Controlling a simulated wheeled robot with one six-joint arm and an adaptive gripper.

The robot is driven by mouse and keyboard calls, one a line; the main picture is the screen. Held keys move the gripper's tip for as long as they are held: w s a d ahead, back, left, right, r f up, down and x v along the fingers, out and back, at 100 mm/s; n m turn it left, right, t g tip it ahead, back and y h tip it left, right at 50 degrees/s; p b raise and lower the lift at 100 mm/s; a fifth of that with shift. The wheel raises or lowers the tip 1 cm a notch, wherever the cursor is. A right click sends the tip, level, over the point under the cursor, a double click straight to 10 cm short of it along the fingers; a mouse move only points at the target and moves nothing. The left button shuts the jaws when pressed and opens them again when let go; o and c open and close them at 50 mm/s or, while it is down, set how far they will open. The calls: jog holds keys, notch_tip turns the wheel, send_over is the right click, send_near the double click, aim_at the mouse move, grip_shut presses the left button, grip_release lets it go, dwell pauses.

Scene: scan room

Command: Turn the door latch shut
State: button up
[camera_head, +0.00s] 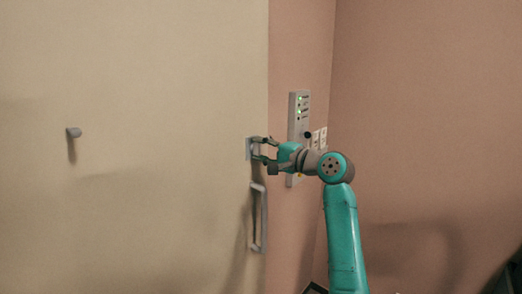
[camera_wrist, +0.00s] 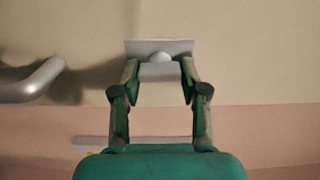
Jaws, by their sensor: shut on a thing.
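The door latch (camera_head: 249,148) is a small grey plate with a turning piece on it, near the right edge of the pale cream door (camera_head: 165,220). In the wrist view the latch (camera_wrist: 160,46) shows its plate and a rounded light knob at the middle. My gripper (camera_head: 262,150) reaches the latch from the right. In the wrist view my gripper (camera_wrist: 160,72) has one finger on each side of the latch and is shut on it. The fingertips hide part of the latch, and I cannot tell its exact turn.
A grey bar handle (camera_head: 264,218) stands out from the door just below the latch. A small grey peg (camera_head: 74,132) sticks out at the door's left. A grey wall panel with green lights (camera_head: 298,115) is behind my gripper on the pink wall (camera_head: 430,120).

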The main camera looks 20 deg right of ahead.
jog(key=shift+f, duration=0.1)
dwell(0.3)
jog(key=o, duration=1.1)
jog(key=shift+o, duration=0.2)
jog(key=v, duration=1.2)
